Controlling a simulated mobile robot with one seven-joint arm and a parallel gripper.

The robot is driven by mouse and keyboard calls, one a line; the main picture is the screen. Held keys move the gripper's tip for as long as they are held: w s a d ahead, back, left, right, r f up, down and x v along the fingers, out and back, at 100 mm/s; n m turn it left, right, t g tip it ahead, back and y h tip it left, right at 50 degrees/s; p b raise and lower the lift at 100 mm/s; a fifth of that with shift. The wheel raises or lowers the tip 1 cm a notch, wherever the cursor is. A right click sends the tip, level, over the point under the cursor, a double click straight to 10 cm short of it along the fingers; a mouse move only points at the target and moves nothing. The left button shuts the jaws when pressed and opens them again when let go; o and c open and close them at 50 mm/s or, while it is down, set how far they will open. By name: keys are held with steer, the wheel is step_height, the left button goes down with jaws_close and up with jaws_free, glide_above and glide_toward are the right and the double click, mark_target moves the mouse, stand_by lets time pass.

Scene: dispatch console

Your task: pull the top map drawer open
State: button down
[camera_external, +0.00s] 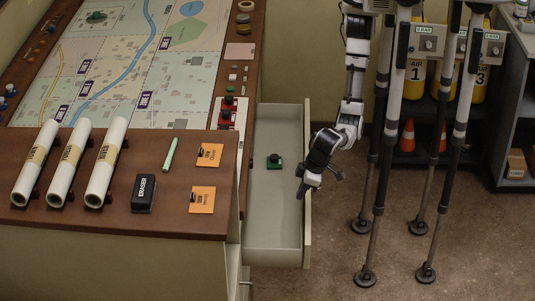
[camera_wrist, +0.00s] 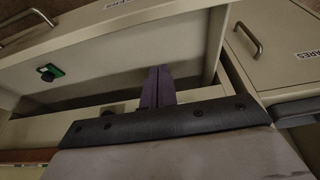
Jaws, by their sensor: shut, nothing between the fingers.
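The top map drawer (camera_external: 270,225) stands pulled out to the right from the map console, with its pale inside showing. A green block with a black knob (camera_external: 274,161) lies in it and also shows at the left of the wrist view (camera_wrist: 48,72). My gripper (camera_external: 301,190) is at the drawer's front panel (camera_external: 307,230), beside its top edge; I cannot tell whether it touches. In the wrist view my gripper's dark fingers (camera_wrist: 158,75) are together with nothing between them. The drawer's handle is not clear in the external view.
The console top (camera_external: 115,220) holds rolled maps (camera_external: 107,160), an eraser (camera_external: 143,193) and orange cards (camera_external: 202,200). Metal handles (camera_wrist: 250,40) show in the wrist view.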

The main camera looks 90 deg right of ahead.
steer(key=shift+s+f+b, duration=0.2)
steer(key=shift+f+b, duration=0.4)
steer(key=shift+f, duration=1.7)
steer(key=shift+s+f+b, duration=0.15)
steer(key=shift+f+b, duration=0.45)
steer(key=shift+f, duration=1.7)
steer(key=s+p, duration=0.1)
steer(key=s, duration=0.7)
steer(key=shift+s+p, duration=0.3)
steer(key=shift+s, duration=0.05)
steer(key=w, duration=0.4)
steer(key=p+v, duration=0.4)
steer(key=v, duration=0.6)
